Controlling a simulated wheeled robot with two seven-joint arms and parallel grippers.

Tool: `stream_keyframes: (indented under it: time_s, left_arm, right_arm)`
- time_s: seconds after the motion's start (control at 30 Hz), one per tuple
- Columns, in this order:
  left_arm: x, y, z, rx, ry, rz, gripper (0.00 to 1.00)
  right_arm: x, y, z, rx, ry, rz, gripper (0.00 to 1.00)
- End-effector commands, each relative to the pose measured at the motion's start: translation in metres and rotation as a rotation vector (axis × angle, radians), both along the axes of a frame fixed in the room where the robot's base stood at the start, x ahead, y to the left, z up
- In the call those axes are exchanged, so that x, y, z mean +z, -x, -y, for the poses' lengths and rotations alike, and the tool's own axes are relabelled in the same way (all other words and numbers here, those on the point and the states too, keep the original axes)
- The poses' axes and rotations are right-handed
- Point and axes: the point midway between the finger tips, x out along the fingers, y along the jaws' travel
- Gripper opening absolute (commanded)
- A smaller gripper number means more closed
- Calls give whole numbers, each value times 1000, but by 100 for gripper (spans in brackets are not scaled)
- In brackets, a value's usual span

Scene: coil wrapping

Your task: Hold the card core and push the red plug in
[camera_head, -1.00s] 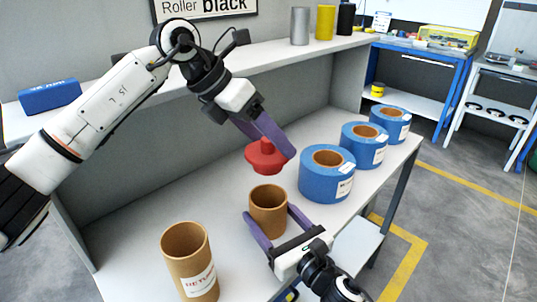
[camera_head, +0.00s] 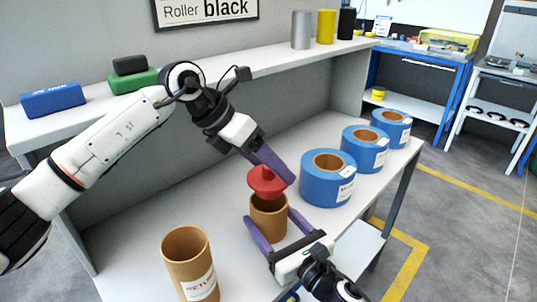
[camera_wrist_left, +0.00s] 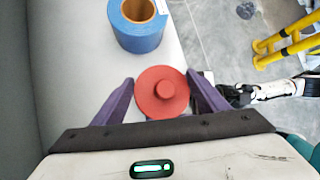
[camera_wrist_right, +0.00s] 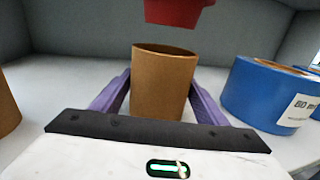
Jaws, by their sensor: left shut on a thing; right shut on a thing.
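The red plug (camera_head: 266,182) has a wide flange with a knob on top. My left gripper (camera_wrist_left: 160,86) is shut on it, with purple fingers on either side. The brown card core (camera_head: 268,222) stands upright on the bench below the plug. My right gripper (camera_wrist_right: 160,84) is shut around the core, one finger on each side. In the right wrist view the plug (camera_wrist_right: 175,12) is above the core's open top (camera_wrist_right: 163,50), with a visible gap between them. In the head view the plug overlaps the core's far rim.
Another card tube (camera_head: 190,262) with a label stands at the front left. Several blue rolls (camera_head: 326,190) stand in a row to the right, the nearest close to the core. A raised shelf (camera_head: 270,62) runs behind, holding blue (camera_head: 52,99) and green (camera_head: 133,80) boxes.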

Motion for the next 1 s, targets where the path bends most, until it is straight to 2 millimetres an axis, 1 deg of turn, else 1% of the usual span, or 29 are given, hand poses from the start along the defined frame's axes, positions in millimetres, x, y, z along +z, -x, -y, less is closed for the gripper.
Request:
stream_keyframes:
  time_s: [0.1,0.27,1.0]
  left_arm:
    - [-7,0,0,0,0,0,44]
    - [-11,0,0,0,0,2,44]
    - [-11,0,0,-1,1,1,44]
  right_arm:
    - [0,0,0,0,1,-1,44]
    - [0,0,0,0,1,-1,44]
    - [0,0,0,0,1,-1,44]
